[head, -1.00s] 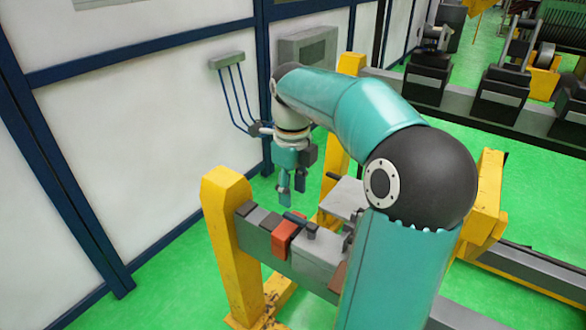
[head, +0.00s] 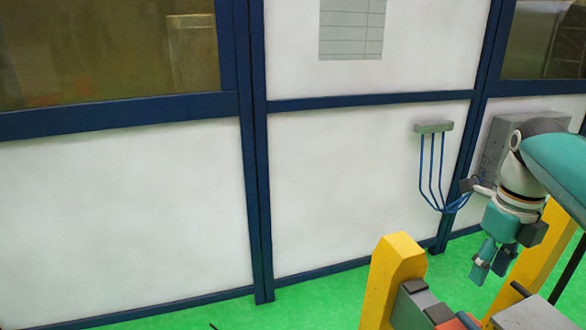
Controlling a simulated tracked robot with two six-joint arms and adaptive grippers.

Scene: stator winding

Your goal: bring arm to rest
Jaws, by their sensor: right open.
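My right arm comes in from the right edge of the head view. Its teal and dark right gripper (head: 489,268) points down, with its two fingers apart and nothing between them. It hangs above the bench with the yellow posts, near the back. My left gripper is not in view.
A yellow post (head: 391,285) stands at the bottom, with grey blocks (head: 418,300) and an orange-brown block (head: 455,325) beside it. A white wall (head: 125,215) with dark blue frames fills the back. A grey box with blue cables (head: 433,128) hangs there.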

